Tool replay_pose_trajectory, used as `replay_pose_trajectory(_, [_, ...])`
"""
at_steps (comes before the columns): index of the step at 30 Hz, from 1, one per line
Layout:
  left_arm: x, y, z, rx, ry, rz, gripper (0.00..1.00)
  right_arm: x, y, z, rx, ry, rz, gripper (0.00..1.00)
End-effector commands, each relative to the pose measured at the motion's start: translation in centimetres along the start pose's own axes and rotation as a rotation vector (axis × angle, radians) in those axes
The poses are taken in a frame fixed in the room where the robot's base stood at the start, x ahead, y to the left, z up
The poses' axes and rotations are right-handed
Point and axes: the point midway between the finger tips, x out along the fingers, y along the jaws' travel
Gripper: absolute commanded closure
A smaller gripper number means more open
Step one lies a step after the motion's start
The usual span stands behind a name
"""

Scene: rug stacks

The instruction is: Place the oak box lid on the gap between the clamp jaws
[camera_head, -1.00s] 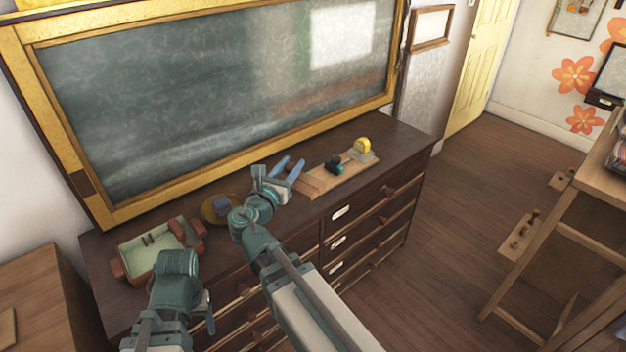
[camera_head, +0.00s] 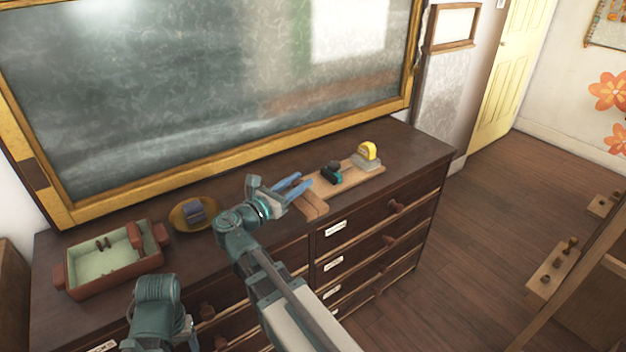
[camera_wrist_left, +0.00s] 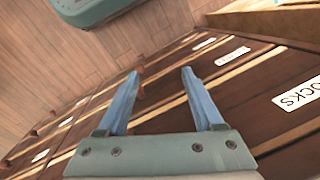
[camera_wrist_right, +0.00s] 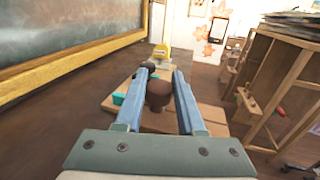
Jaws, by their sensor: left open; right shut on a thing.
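My right gripper (camera_head: 302,184) reaches over the dresser from the left of the wooden pieces. In the right wrist view, its blue fingers (camera_wrist_right: 162,76) are closed on a round dark brown knob (camera_wrist_right: 158,96). Pale wood (camera_wrist_right: 188,120) shows below the knob, seemingly the oak lid; its edges are partly hidden. In the head view, pale wooden pieces (camera_head: 312,207) lie under the fingertips; I cannot tell lid from clamp jaws there, and the gap is not clear. My left gripper (camera_wrist_left: 160,82) is open and empty, in front of the drawers.
A board (camera_head: 352,178) on the dresser top (camera_head: 420,150) carries a teal-and-black tool (camera_head: 331,173) and a yellow tape measure (camera_head: 368,152). A round dish (camera_head: 180,222) and a red-and-green tray (camera_head: 72,290) stand left. The chalkboard (camera_head: 220,90) rises behind.

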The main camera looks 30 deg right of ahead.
Motion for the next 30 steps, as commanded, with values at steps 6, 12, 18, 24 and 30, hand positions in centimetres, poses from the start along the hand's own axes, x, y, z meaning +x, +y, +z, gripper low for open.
replay_pose_trajectory(6, [0.7, 0.1, -0.1, 0.000, 0.000, 0.000, 0.32, 5.0, 3.1, -0.6, 0.000, 0.000, -0.004, 1.00])
replay_pose_trajectory(12, [1.1, 0.1, -0.1, 0.000, 0.000, 0.000, 0.32, 9.4, 5.6, -1.1, 0.000, 0.000, -0.002, 1.00])
replay_pose_trajectory(18, [1.4, 0.1, -0.1, 0.000, 0.000, 0.000, 0.32, 12.2, 7.2, -1.4, 0.000, 0.000, 0.001, 1.00])
replay_pose_trajectory(24, [1.4, 0.1, -0.1, 0.000, 0.000, 0.000, 0.32, 13.0, 7.4, -1.4, 0.000, 0.000, 0.001, 1.00])
replay_pose_trajectory(30, [2.0, 0.2, -0.1, 0.000, 0.000, 0.000, 0.32, 13.0, 7.4, -2.0, 0.000, 0.000, 0.001, 1.00])
